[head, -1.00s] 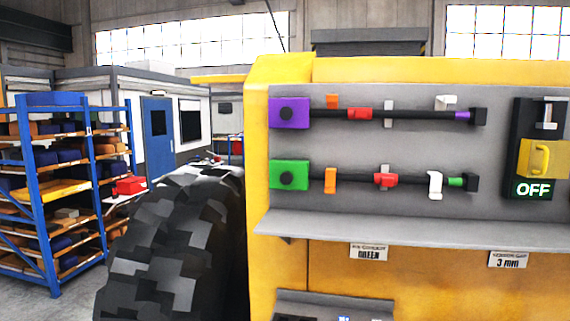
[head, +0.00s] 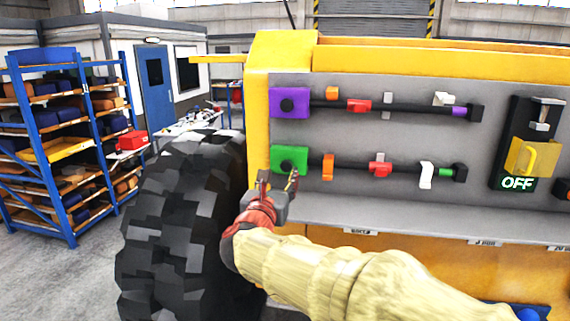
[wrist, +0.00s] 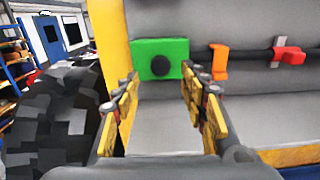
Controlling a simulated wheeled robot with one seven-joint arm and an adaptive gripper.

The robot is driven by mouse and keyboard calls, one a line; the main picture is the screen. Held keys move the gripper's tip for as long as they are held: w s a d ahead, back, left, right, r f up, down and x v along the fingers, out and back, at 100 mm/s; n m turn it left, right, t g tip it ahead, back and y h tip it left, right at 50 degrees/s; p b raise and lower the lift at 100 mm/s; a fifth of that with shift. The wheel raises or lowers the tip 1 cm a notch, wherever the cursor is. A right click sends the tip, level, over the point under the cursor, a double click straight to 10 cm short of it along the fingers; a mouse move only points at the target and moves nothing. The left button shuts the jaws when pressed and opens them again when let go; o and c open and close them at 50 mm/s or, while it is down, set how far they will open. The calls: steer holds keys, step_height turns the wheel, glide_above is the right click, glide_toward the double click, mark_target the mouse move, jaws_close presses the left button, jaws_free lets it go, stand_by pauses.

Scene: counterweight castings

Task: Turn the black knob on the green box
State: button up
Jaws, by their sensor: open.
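The green box (head: 279,158) is fixed on the grey panel, below the purple box. Its round black knob (head: 288,167) faces out. In the wrist view the green box (wrist: 149,59) is just above centre, and the black knob (wrist: 161,67) shows between and beyond my fingers. My gripper (head: 278,180) is open and empty, in front of and slightly below the green box in the head view. In the wrist view my gripper (wrist: 160,92) has its two yellow-padded fingers wide apart, and they look clear of the knob.
A grey shelf (head: 400,222) juts out below the panel. A purple box (head: 280,103) with its own black knob sits above. A black rod carries an orange clip (head: 328,166) and a red clip (head: 379,167). A large black tyre (head: 180,220) stands at left.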

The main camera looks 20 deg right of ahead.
mark_target(286, 166)
steer(key=p+x, duration=0.1)
steer(key=x, duration=0.5)
steer(key=shift+w+d+f, duration=0.1)
steer(key=shift+w+d, duration=0.1)
steer(key=shift+w, duration=0.05)
steer(key=shift+c, duration=0.8)
jaws_close()
